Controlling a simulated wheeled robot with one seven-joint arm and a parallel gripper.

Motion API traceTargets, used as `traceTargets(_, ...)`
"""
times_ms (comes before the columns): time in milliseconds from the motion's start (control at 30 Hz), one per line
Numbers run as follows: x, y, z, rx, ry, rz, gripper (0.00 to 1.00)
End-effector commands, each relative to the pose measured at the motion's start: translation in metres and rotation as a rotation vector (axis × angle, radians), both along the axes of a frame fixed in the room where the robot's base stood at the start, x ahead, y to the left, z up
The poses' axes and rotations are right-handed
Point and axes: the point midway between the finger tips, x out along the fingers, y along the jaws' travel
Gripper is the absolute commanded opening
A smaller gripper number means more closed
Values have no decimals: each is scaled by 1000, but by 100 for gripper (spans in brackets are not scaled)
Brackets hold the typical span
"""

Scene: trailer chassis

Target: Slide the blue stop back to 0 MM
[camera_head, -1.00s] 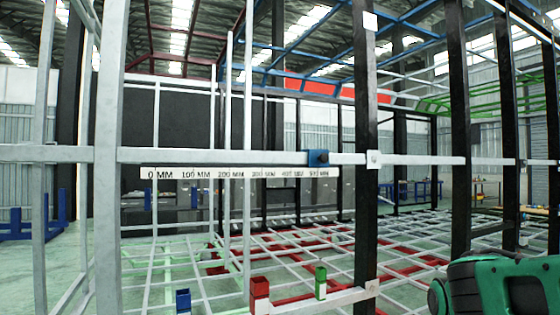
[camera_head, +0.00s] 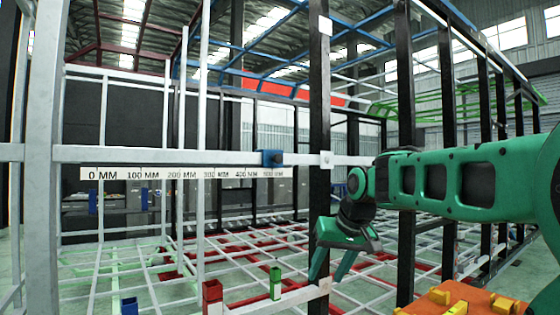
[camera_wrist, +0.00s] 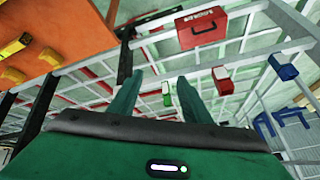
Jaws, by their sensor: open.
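The blue stop (camera_head: 271,158) sits on the pale horizontal rail (camera_head: 180,154), with a dark knob on its face. It is near the 500 MM end of the white scale strip (camera_head: 160,173), whose 0 MM mark is at the left end. My gripper (camera_head: 330,277) is open and empty, hanging fingers down to the right of the stop and well below the rail, by the black post. In the wrist view its two green fingers (camera_wrist: 158,95) are spread apart with nothing between them. The stop is not clearly visible in the wrist view.
A black upright post (camera_head: 319,120) stands just right of the stop. Red (camera_head: 212,290), green (camera_head: 275,283) and blue (camera_head: 129,307) blocks are on a lower rail. An orange surface with yellow pieces (camera_head: 458,308) is at lower right. White uprights cross near the strip.

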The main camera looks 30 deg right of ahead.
Motion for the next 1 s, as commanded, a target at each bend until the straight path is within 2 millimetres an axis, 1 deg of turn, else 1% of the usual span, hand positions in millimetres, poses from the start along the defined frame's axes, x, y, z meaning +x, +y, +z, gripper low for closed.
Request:
traceTargets(33, 26, -12, 36, -26, -75, 17, 44)
traceTargets(67, 40, -16, 58, -40, -119, 32, 44)
traceTargets(100, 57, -21, 85, -61, -176, 54, 44)
traceTargets(167, 79, -27, 127, -90, -257, 90, 44)
traceTargets(200, 92, -29, 153, -111, -308, 114, 44)
traceTargets(267, 108, -31, 191, -143, -378, 154, 44)
traceTargets(300, 116, -32, 215, -163, -421, 180, 44)
traceTargets(400, 130, -29, 262, -207, -507, 245, 44)
traceTargets(500, 136, -24, 295, -241, -564, 299, 44)
traceTargets(600, 139, -21, 314, -264, -596, 336, 44)
traceTargets(700, 140, -18, 323, -274, -613, 354, 44)
traceTargets(767, 143, -17, 324, -276, -618, 359, 44)
traceTargets(867, 152, -17, 320, -275, -617, 360, 44)
traceTargets(1000, 173, -17, 310, -274, -615, 359, 44)
